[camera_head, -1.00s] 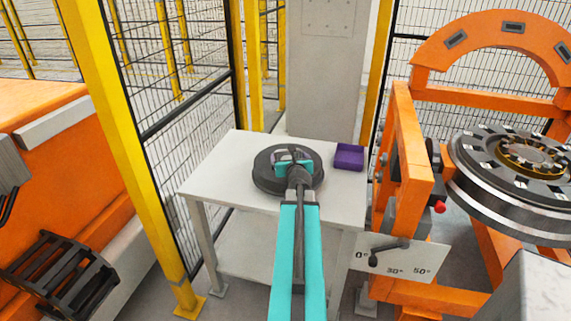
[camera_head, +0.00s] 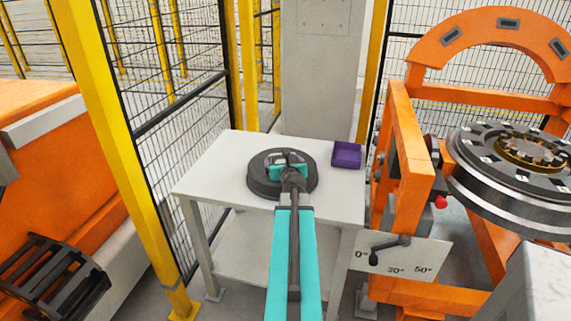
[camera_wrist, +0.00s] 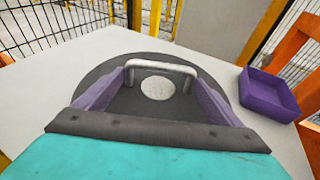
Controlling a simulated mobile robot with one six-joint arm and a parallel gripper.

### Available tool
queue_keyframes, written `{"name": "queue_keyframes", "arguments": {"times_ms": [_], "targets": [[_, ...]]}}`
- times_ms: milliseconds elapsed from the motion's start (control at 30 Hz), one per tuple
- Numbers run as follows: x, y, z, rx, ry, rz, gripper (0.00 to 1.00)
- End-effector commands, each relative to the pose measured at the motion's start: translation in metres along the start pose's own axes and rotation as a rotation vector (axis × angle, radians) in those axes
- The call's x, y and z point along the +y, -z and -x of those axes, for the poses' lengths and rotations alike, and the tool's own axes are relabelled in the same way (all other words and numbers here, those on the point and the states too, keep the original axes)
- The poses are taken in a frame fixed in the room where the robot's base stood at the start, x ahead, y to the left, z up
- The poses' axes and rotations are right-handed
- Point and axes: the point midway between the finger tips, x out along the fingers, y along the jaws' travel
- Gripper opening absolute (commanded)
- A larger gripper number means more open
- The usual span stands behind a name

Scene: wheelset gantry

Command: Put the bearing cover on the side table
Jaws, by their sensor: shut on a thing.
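The bearing cover (camera_head: 257,184) is a dark round disc. It is over the white side table (camera_head: 214,165), and I cannot tell whether it rests on the top or hangs just above it. In the wrist view the cover (camera_wrist: 112,66) shows a metal bar handle (camera_wrist: 162,65) and a pale round plate in its middle. My gripper (camera_head: 285,165) is over the cover, with its purple fingers on either side of the handle. In the wrist view my gripper (camera_wrist: 160,92) is shut on the handle. The cover's near part is hidden by the gripper.
A purple open box (camera_head: 347,155) stands on the table to the right of the cover. It also shows in the wrist view (camera_wrist: 268,95). An orange gantry (camera_head: 408,140) with a wheelset is right of the table. A yellow post (camera_head: 112,130) and mesh fence are left.

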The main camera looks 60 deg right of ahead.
Motion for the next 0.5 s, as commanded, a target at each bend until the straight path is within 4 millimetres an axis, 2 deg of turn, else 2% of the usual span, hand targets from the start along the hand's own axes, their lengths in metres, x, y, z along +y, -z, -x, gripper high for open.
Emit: {"name": "queue_keyframes", "arguments": {"times_ms": [367, 400, 433, 500], "targets": [[-0.0037, 0.0017, -0.0008, -0.002, 0.004, -0.002, 0.54], [-0.0035, 0.0022, -0.0008, 0.0, 0.004, -0.002, 0.94], [-0.0036, 0.0021, -0.0007, 0.0, 0.004, -0.002, 0.99], [-0.0039, 0.0021, -0.0007, 0.0, 0.004, -0.002, 1.0]]}}
